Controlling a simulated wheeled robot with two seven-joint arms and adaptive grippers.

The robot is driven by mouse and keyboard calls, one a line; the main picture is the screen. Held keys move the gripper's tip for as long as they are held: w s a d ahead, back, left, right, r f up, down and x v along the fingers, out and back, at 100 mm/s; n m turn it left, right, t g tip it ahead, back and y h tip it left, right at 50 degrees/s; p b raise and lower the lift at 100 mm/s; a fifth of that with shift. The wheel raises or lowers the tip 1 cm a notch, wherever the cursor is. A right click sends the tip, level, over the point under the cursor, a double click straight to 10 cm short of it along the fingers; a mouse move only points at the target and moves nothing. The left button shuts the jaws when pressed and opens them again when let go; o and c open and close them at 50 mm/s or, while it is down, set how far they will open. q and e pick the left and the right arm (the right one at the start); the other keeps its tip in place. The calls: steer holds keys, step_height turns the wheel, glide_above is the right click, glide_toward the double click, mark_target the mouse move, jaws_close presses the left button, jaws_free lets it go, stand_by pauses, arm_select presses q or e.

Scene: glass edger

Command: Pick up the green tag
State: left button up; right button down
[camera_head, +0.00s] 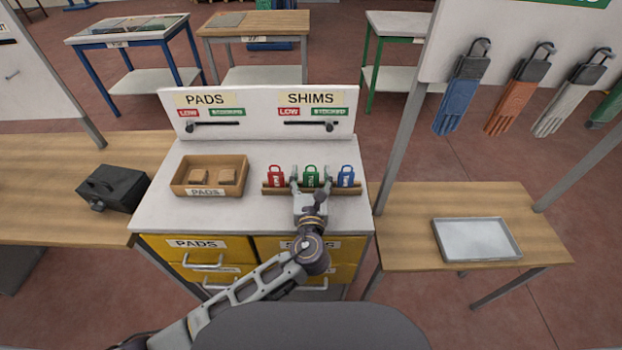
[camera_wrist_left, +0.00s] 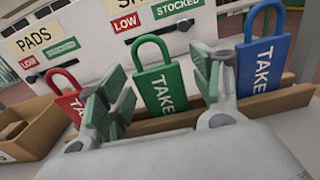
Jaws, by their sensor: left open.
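The green tag (camera_head: 311,177) stands upright in a wooden rack (camera_head: 275,190) on the white cabinet top, between a red tag (camera_head: 276,175) and a blue tag (camera_head: 346,176). In the left wrist view the green tag (camera_wrist_left: 161,86) shows its loop handle and white lettering. My left gripper (camera_head: 311,184) is open. Its fingers stand on either side of the green tag, and a gap shows between each finger and the tag in the wrist view. The lower part of the tag is hidden by the rack and gripper. My right gripper is not in view.
A wooden PADS tray (camera_head: 210,188) with brown blocks sits left of the rack. A white panel (camera_head: 260,99) with PADS and SHIMS labels rises behind. A black box (camera_head: 112,188) is on the left table; a metal tray (camera_head: 476,240) is on the right one.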

arm_select(q)
steer(key=shift+c, duration=0.5)
steer(key=c, duration=0.8)
steer(key=shift+r, duration=5.05)
